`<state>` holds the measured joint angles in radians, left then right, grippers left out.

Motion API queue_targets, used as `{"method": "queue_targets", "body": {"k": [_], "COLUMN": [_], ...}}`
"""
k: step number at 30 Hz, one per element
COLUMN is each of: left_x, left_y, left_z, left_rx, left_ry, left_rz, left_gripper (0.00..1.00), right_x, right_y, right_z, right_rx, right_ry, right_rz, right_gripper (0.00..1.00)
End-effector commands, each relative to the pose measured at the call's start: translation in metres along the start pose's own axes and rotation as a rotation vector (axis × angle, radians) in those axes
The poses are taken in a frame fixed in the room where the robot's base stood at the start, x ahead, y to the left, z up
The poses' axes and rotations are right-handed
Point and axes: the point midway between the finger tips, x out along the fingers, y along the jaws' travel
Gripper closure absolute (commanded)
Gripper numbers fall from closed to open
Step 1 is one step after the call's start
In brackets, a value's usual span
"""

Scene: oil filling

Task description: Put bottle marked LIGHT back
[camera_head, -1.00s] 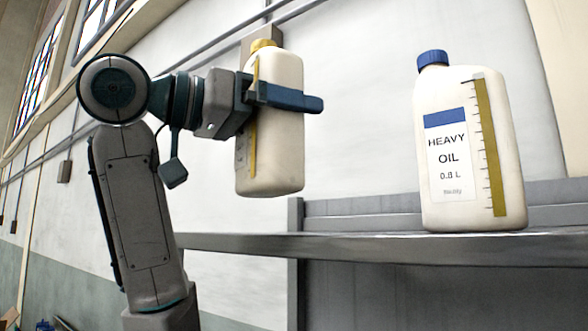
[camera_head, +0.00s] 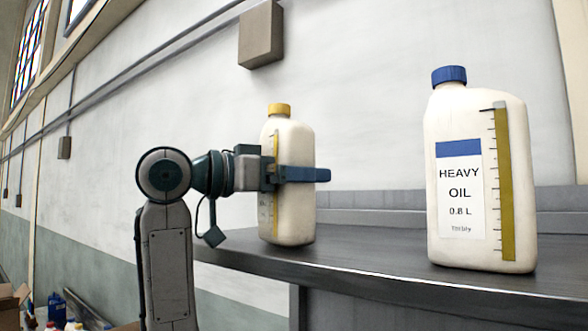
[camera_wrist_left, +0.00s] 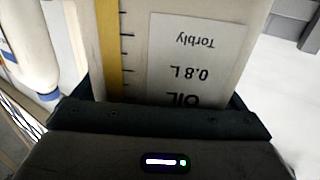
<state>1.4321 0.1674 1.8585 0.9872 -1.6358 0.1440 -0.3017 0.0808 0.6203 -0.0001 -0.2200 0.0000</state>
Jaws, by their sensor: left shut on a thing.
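A cream bottle with a yellow cap (camera_head: 287,222) is upright at the left end of the dark shelf top (camera_head: 385,262) in the head view. My left gripper (camera_head: 300,174) is shut around its middle. Its base is at the shelf's level; I cannot tell whether it touches. In the left wrist view the held bottle (camera_wrist_left: 185,50) fills the middle, with an upside-down label reading "OIL 0.8 L Torbly"; the word LIGHT is hidden. A cream bottle marked HEAVY OIL (camera_head: 475,180), with a blue cap, stands upright on the shelf to the right. My right gripper is not in view.
Bare shelf top lies between the two bottles. A low grey ledge (camera_head: 375,199) runs along the back. A grey box (camera_head: 261,35) is fixed to the wall above. Boxes and containers (camera_head: 60,312) lie low at the far left.

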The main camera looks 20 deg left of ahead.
Motion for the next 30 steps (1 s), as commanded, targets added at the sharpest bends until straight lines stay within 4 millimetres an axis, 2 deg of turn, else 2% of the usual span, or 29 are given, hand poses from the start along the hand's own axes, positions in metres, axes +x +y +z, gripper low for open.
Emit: {"method": "queue_targets", "body": {"k": [14, 15, 25, 30], "left_x": [-0.001, 0.000, 0.000, -0.023], "left_y": [0.001, 0.000, 0.000, -0.001], "left_z": [0.006, 0.006, 0.001, 0.008], "left_rx": [0.001, 0.000, 0.000, 0.003], "left_ry": [0.003, 0.001, 0.001, 0.003], "left_rz": [0.000, 0.000, 0.000, -0.004], "left_gripper": [0.62, 0.01, 0.00, 0.00], "right_x": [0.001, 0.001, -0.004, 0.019], "right_y": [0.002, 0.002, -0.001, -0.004], "right_z": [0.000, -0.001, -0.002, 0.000], "right_rx": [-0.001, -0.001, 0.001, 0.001], "right_ry": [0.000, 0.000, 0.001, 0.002], "right_rz": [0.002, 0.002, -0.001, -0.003], "right_gripper": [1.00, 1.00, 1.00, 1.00]}}
